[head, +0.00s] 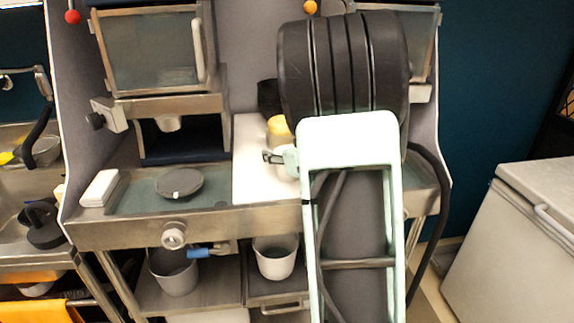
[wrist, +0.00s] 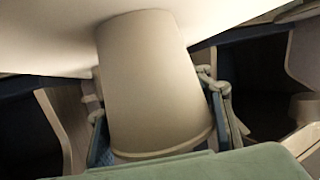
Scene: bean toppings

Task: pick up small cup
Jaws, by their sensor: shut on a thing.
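The small cup (wrist: 150,75) is pale cream and fills the middle of the wrist view, with its wider rim toward the lower part of the picture. My gripper (wrist: 160,118) is shut on it, with finger parts showing on both sides of the cup. In the head view my gripper (head: 276,158) is over the white counter, beside my pale arm. I cannot tell whether the cup touches the white surface.
A dark round plate (head: 180,183) and a white box (head: 99,188) lie on the steel counter to the left. Two buckets (head: 174,272) (head: 275,260) are below. A chest (head: 520,225) is at right.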

